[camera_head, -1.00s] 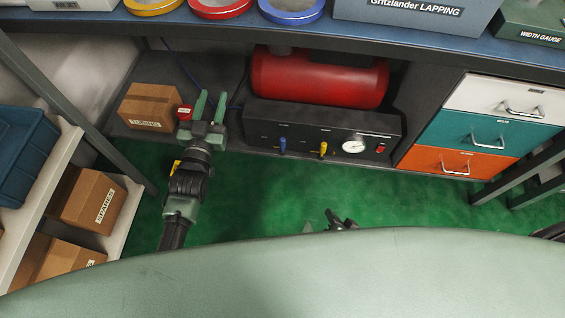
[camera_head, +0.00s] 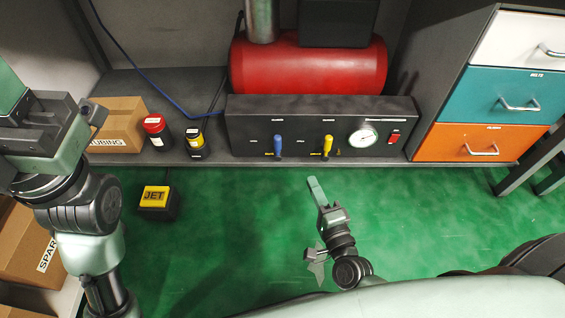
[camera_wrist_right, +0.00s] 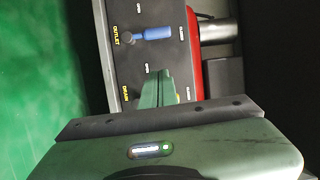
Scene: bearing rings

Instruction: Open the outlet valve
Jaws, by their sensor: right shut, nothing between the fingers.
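The outlet valve has a blue handle (camera_head: 278,145) on the black control panel (camera_head: 240,110) of the red compressor. In the right wrist view the blue handle (camera_wrist_right: 152,34) sits beside the yellow word OUTLET. It points up the panel, towards the red tank. A yellow handle (camera_head: 327,146) is to its right in the head view. My right gripper (camera_head: 314,183) is shut and empty, low in front of the panel and apart from both handles. Its fingers (camera_wrist_right: 158,88) cover part of the panel in the wrist view. My left gripper (camera_head: 48,125) is at the left edge, its fingers unclear.
A gauge (camera_head: 363,137) and red switch (camera_head: 394,137) are on the panel's right. A cardboard box (camera_head: 118,125), a red-capped jar (camera_head: 156,130) and a yellow-black jar (camera_head: 195,140) stand left. A yellow JET box (camera_head: 156,200) is on the floor. Coloured drawers (camera_head: 490,95) stand right.

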